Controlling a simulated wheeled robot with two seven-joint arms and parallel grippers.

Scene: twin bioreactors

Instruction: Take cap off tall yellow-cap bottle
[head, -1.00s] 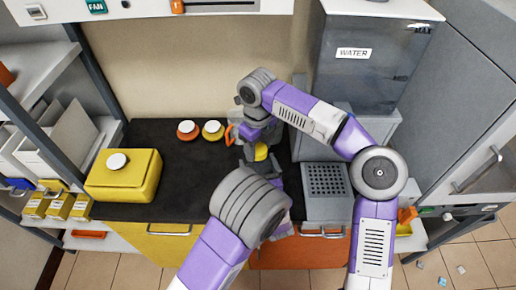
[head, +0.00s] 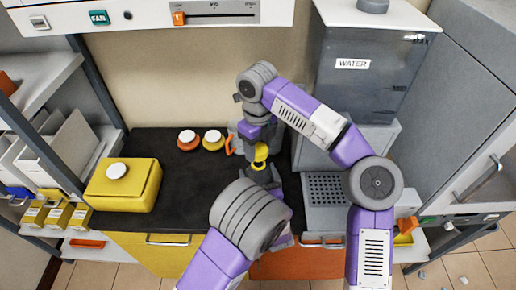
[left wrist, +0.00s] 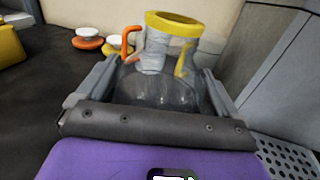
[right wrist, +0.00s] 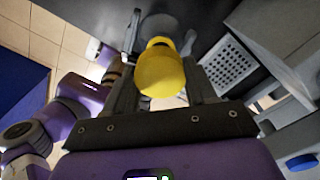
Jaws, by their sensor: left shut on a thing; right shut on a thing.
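The tall clear bottle (left wrist: 160,90) stands between the fingers of my left gripper (left wrist: 155,98), which is shut on its body. Its yellow neck ring (left wrist: 175,20) shows at the top with no cap on it in the left wrist view. The yellow cap (right wrist: 160,72) is between the fingers of my right gripper (right wrist: 166,85), which is shut on it. In the right wrist view the bottle's mouth shows just beyond the cap. In the head view the cap (head: 261,152) is above the bottle, mostly hidden by my arms; the exact gap cannot be told.
Two jars with white tops, one orange (head: 187,140) and one yellow (head: 213,140), stand at the back of the black bench. A yellow box (head: 123,183) is at left. A perforated grey plate (head: 327,188) and the water unit (head: 365,75) are at right. The bench between is clear.

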